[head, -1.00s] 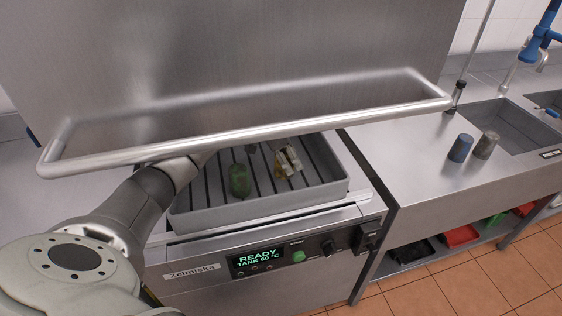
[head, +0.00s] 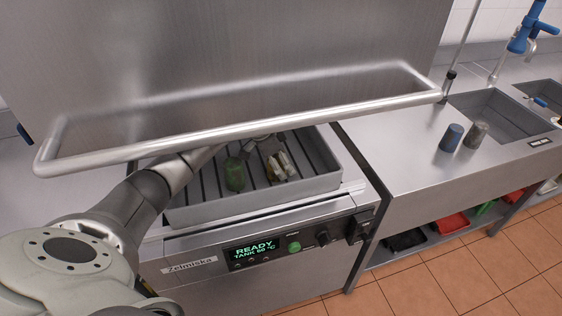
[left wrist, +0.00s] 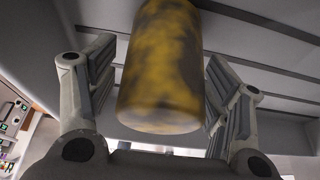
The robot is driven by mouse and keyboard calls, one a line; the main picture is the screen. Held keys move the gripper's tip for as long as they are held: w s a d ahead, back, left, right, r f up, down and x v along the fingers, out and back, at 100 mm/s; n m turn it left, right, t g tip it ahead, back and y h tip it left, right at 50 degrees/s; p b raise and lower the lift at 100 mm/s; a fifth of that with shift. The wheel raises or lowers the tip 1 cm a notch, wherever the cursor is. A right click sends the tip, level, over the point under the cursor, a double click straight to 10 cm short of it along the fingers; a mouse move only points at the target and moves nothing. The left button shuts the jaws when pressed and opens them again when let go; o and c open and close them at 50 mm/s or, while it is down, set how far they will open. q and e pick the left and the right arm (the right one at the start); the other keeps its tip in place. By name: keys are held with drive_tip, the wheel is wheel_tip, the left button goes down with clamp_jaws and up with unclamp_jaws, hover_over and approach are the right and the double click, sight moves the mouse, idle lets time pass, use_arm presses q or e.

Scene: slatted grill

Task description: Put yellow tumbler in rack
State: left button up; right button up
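The yellow tumbler (left wrist: 160,70), mottled with dark patches, stands between the two fingers of my left gripper (left wrist: 163,95) in the left wrist view. The fingers are spread, with narrow gaps visible on both sides of it. In the head view the tumbler (head: 281,160) is partly hidden by the gripper (head: 275,152), over the right part of the grey slatted rack (head: 255,208). I cannot tell whether its base rests on the slats. A green tumbler (head: 235,175) stands in the rack to its left. My right gripper is not in view.
A long metal handle bar (head: 250,130) crosses above the rack in front of the raised steel hood (head: 230,50). A blue tumbler (head: 451,137) and a grey-brown tumbler (head: 476,134) stand on the right counter beside the sink (head: 510,125). The counter's front is clear.

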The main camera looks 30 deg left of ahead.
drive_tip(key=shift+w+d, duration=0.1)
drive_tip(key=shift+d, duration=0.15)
use_arm(q)
drive_tip(key=shift+s+a+r, duration=0.1)
drive_tip(key=shift+a+r, duration=0.1)
drive_tip(key=shift+r, duration=0.3)
drive_tip(key=b+v, duration=0.2)
drive_tip(key=v, duration=0.7)
drive_tip(key=shift+s+a+r, duration=0.1)
drive_tip(key=shift+r, duration=0.2)
drive_tip(key=shift+s+a+r, duration=0.15)
drive_tip(key=shift+s+r, duration=0.1)
drive_tip(key=shift+r, duration=0.45)
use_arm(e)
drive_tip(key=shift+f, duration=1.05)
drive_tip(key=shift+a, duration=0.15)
